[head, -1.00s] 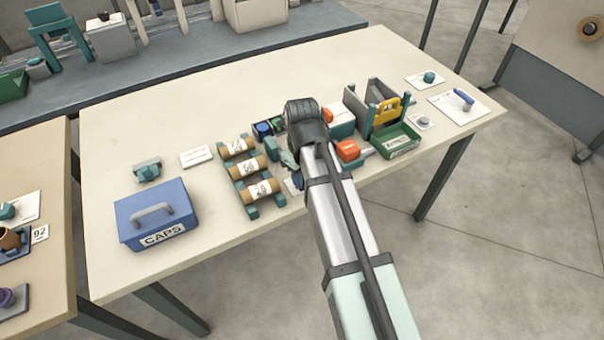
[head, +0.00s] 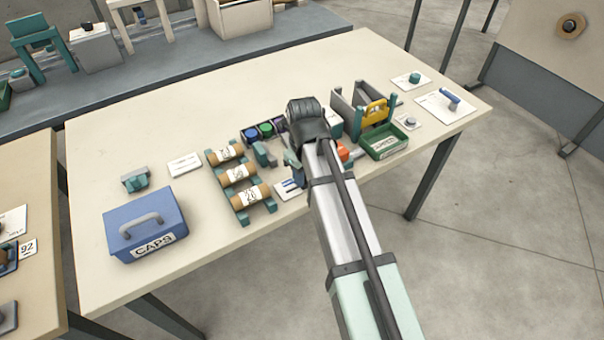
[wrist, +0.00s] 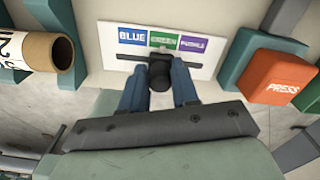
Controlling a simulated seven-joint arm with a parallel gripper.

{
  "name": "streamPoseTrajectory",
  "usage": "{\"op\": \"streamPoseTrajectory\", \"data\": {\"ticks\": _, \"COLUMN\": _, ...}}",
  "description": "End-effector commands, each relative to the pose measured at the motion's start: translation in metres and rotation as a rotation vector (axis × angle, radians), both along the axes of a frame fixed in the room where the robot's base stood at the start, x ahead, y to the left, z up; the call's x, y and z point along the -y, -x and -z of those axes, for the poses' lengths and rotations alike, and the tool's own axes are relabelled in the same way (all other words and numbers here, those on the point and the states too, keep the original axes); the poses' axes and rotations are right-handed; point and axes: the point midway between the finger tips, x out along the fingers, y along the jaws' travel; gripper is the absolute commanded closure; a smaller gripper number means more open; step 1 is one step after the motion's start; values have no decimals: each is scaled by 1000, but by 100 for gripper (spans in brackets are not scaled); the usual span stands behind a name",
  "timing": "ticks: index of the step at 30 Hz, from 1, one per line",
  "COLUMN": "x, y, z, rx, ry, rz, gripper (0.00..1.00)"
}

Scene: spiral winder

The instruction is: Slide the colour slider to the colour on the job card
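The colour slider (wrist: 110,60) is a white plate in the wrist view, with blue, green and purple labels in a row from left to right. In the head view my arm hides most of the slider. A white card (head: 185,165) lies left of the rolls, perhaps the job card; its print is too small to read.
An orange PRESS button (wrist: 278,80) stands close right of the slider and a brown roll (wrist: 62,53) close left. In the head view a blue CAPS box (head: 146,225) is at the front left and a green tray (head: 384,142) to the right. The table's back left is clear.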

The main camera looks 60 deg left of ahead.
Motion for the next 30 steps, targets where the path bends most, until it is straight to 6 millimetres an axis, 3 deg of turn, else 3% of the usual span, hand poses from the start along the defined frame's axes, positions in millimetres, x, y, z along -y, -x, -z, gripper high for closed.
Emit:
{"op": "streamPoseTrajectory", "data": {"ticks": 6, "x": 0, "y": 0, "z": 0, "rx": 0, "ry": 0, "rz": 0, "gripper": 50}}
{"op": "streamPoseTrajectory", "data": {"ticks": 17, "x": 0, "y": 0, "z": -6, "rx": 0, "ry": -1, "rz": 1, "gripper": 50}}
{"op": "streamPoseTrajectory", "data": {"ticks": 30, "x": -1, "y": 0, "z": -72, "rx": 1, "ry": -1, "rz": 1, "gripper": 50}}
